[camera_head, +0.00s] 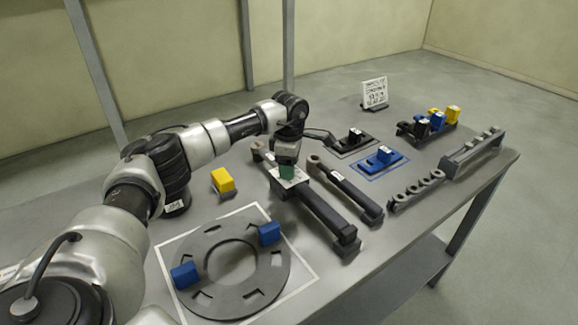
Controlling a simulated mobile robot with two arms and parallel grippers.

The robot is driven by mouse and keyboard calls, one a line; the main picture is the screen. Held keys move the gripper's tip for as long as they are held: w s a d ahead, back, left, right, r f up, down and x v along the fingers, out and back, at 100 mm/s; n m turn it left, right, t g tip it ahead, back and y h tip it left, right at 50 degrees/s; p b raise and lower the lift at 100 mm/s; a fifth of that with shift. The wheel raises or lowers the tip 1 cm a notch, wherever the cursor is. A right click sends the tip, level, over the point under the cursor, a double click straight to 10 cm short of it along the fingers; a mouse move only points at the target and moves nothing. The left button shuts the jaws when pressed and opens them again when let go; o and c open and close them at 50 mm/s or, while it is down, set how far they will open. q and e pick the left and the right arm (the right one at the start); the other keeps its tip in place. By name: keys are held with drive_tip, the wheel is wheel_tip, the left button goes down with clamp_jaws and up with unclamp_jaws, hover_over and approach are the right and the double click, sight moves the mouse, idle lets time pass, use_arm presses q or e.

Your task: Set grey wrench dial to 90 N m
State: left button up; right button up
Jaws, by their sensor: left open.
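My left gripper (287,163) points down over the near, larger wrench (318,207), which lies on the table with its far end to the upper left. The gripper is at a pale plate with a green patch (287,172) on this wrench; I cannot tell whether it touches. The jaws are open, though their tips are small and partly hidden. A second, slimmer dark wrench (345,187) lies just to the right. I cannot tell which one is the grey wrench, nor read any dial. My right gripper is not in view.
A dark ring plate (208,293) with two blue blocks lies at the front left. A yellow block (223,181) sits behind it. Blue (381,158) and black (354,139) holders, a sign (375,93) and a grey rack (468,157) stand farther right and back.

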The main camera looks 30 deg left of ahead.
use_arm(q)
wheel_tip(320, 180, up, 10)
drive_tip(key=b, duration=0.1)
drive_tip(key=shift+r, duration=0.15)
idle(0.5)
